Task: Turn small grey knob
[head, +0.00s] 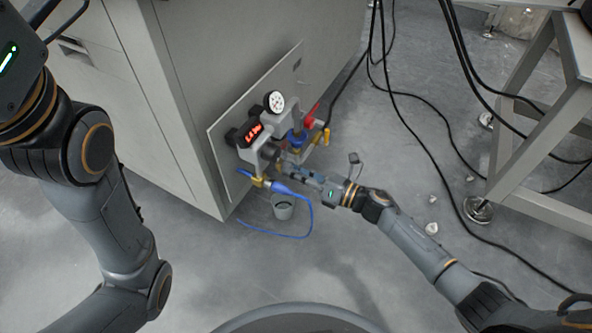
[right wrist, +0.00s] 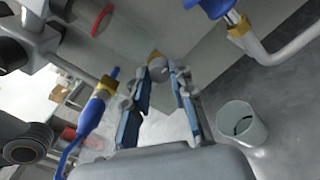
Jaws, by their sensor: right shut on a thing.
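The small grey knob (right wrist: 157,62) shows in the right wrist view as a pale rounded end between my fingertips. My right gripper (right wrist: 160,76) is shut on it, with the blue-padded fingers on either side. In the head view my right gripper (head: 293,174) reaches in from the right to the lower part of the valve assembly on the grey panel (head: 226,140). The knob itself is too small and covered to make out there. My left arm shows at the left of the head view, but its gripper is out of frame.
A blue hose with a brass fitting (right wrist: 103,88) is close left of my fingers. A small grey bucket (head: 282,207) stands on the floor below. The panel also carries a round gauge (head: 274,101), a red display (head: 253,131) and a blue knob (head: 296,138).

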